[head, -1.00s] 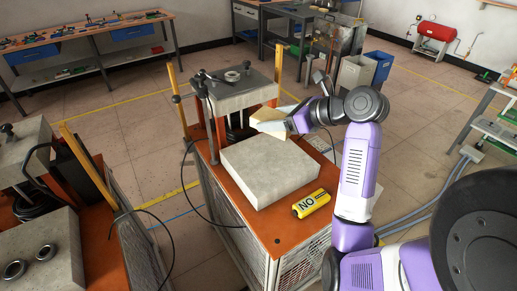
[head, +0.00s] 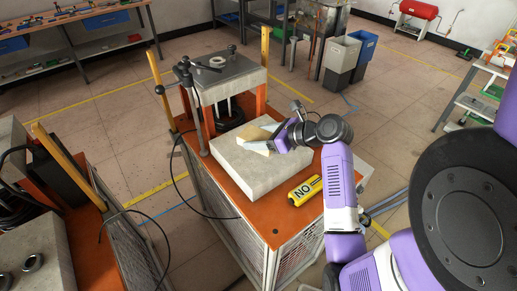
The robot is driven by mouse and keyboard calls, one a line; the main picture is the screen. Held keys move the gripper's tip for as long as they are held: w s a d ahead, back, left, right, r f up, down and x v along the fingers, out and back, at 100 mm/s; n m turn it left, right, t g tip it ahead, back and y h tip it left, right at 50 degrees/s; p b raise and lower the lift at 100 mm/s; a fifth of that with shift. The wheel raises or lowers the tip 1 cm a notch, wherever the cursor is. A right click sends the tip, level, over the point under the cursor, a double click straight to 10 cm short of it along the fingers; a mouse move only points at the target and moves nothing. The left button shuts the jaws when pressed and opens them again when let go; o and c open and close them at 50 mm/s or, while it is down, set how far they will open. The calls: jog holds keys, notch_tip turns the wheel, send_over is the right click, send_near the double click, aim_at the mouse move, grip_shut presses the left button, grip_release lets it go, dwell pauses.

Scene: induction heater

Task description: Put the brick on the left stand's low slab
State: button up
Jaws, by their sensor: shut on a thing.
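A tan brick (head: 256,141) is held in my gripper (head: 275,138), which is shut on its right side. The brick is over the back part of the low grey slab (head: 245,177) of the orange stand in the middle. I cannot tell whether it touches the slab. This stand also has a raised upper slab (head: 232,82) behind, with a small ring on top. Another orange stand is cut off at the lower left, and its low slab (head: 38,248) carries metal rings.
Yellow posts (head: 265,46) rise beside the upper slab. A black cable (head: 185,195) hangs at the stand's left. Grey and blue bins (head: 342,57) stand behind.

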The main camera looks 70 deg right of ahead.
aim_at(259, 155)
jog(key=shift+f, duration=2.5)
jog(key=o, duration=1.7)
jog(key=shift+f, duration=0.15)
jog(key=shift+c, duration=0.2)
jog(key=v, duration=1.2)
